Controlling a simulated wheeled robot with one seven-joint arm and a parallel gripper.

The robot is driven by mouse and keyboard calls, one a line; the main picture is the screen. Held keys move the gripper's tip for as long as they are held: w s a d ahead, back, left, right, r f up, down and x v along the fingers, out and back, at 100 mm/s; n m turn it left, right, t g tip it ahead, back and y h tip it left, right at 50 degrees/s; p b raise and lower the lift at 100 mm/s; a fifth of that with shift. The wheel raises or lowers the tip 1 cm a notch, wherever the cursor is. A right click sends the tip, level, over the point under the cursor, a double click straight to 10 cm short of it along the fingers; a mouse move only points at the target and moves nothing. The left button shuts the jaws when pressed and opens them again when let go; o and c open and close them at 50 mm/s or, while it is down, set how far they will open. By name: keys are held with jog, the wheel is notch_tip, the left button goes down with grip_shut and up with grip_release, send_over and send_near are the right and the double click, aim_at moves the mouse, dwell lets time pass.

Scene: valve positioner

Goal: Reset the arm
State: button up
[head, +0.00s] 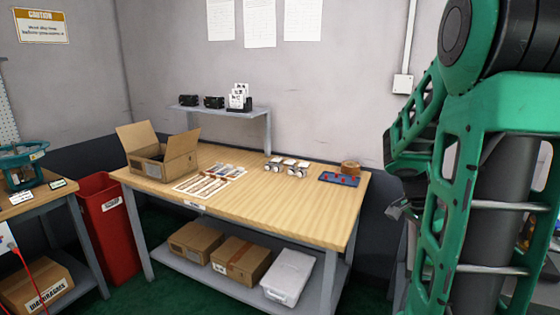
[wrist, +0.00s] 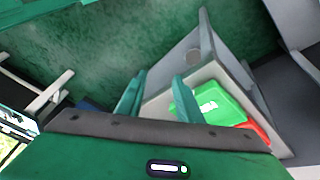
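My green arm stands folded at the right side of the head view, close to the camera. In the wrist view my gripper (wrist: 160,82) shows two green fingers apart, with nothing between them. It is open and empty. Beyond the fingers is a grey stand or cart (wrist: 200,73) with a green box (wrist: 205,106) and a red box (wrist: 257,130) on it. I cannot make out the fingers clearly in the head view.
A wooden workbench (head: 258,214) stands ahead, with an open cardboard box (head: 160,153), printed sheets, small white parts (head: 287,167) and a blue tray (head: 339,179). A red bin (head: 107,218) stands left of it. Green floor (wrist: 100,50) is clear in the wrist view.

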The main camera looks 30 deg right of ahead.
jog(key=s+a+r+n+t+y, duration=0.1)
jog(key=a+n, duration=0.6)
jog(key=a, duration=0.3)
jog(key=s+a+r+n+t+y, duration=0.2)
jog(key=a+n, duration=0.6)
jog(key=a, duration=0.2)
jog(key=shift+a, duration=0.25)
